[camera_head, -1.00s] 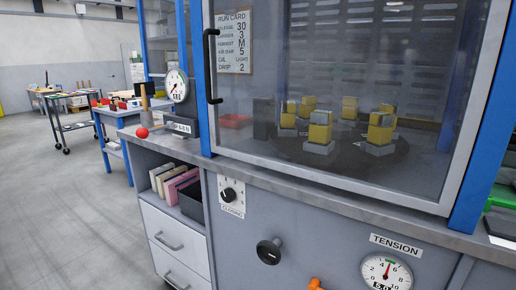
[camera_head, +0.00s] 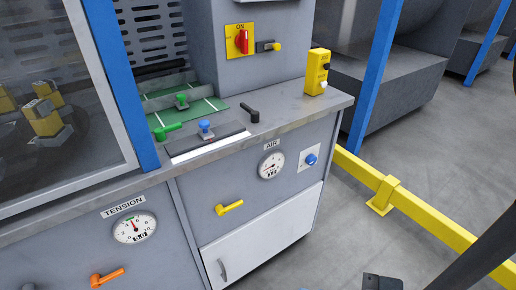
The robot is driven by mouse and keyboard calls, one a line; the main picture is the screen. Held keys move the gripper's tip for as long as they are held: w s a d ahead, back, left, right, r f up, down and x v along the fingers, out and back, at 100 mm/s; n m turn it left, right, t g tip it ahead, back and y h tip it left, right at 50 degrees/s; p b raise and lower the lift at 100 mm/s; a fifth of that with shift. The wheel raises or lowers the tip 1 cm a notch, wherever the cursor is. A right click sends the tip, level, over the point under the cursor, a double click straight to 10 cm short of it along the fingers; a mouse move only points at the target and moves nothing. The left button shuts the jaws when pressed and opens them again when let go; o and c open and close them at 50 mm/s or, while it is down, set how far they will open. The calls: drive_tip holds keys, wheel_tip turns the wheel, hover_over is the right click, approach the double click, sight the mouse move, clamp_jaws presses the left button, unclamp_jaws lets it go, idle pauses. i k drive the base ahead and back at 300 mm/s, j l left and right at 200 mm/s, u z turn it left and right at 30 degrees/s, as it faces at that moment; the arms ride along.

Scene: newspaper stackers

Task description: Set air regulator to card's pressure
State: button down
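The air gauge (camera_head: 271,166), a round white dial under an AIR label, is on the grey cabinet front, right of centre. Its needle and small readout are too small to read surely. A blue regulator knob (camera_head: 311,159) sits on a white plate just right of the gauge. The run card is out of view now. Dark parts at the bottom right look like my arm, apart from the knob in the picture; I cannot make out the gripper's fingers among them.
A yellow lever (camera_head: 229,208) is below the air gauge. The tension gauge (camera_head: 134,228) and an orange lever (camera_head: 106,277) are at left. A yellow box (camera_head: 317,71) stands on the worktop. A yellow floor rail (camera_head: 420,214) runs along the right; open floor lies before it.

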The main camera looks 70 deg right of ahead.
sight(311, 160)
drive_tip(key=z, duration=1.55)
